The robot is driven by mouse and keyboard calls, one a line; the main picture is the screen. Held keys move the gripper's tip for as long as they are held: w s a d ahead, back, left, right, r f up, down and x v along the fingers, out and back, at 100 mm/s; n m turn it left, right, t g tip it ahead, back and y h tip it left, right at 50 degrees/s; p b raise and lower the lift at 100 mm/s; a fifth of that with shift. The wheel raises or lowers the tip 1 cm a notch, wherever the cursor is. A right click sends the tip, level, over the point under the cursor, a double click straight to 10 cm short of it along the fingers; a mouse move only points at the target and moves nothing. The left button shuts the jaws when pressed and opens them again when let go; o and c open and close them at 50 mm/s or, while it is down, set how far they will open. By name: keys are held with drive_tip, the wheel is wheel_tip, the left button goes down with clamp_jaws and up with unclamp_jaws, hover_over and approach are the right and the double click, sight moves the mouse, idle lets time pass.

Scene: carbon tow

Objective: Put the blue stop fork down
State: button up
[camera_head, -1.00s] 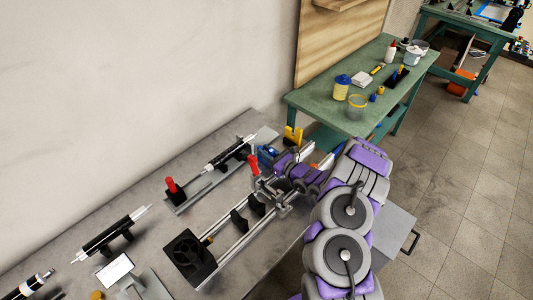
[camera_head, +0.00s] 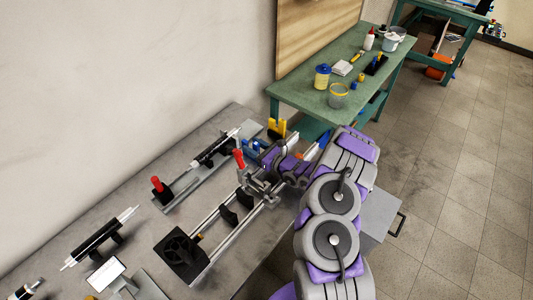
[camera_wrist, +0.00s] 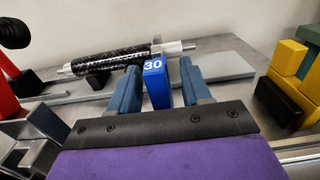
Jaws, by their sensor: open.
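The blue stop fork (camera_wrist: 157,84), a small block marked 30, stands upright between the two blue-grey fingers of my gripper (camera_wrist: 158,86) in the wrist view. The fingers are spread, with visible gaps on both sides of the fork. Its lower part is hidden behind the gripper's dark front edge, so I cannot tell what it rests on. In the head view my gripper (camera_head: 262,153) is low at the far end of the grey bench (camera_head: 120,165), partly hidden behind a red-handled clamp (camera_head: 240,160).
A yellow fork (camera_head: 276,129) stands right beside the gripper; it also shows in the wrist view (camera_wrist: 291,70). A black rod (camera_wrist: 120,58) on a rail lies just behind the fingers. Twin metal rails (camera_head: 222,237) run along the bench's near side. A green table (camera_head: 300,98) stands beyond.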

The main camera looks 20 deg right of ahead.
drive_tip(key=p+v, duration=0.2)
drive_tip(key=v, duration=0.7)
drive_tip(key=shift+s+d, duration=0.2)
drive_tip(key=shift+d, duration=0.05)
drive_tip(key=shift+s+d, duration=0.25)
drive_tip(key=shift+s, duration=0.2)
drive_tip(key=shift+s, duration=0.1)
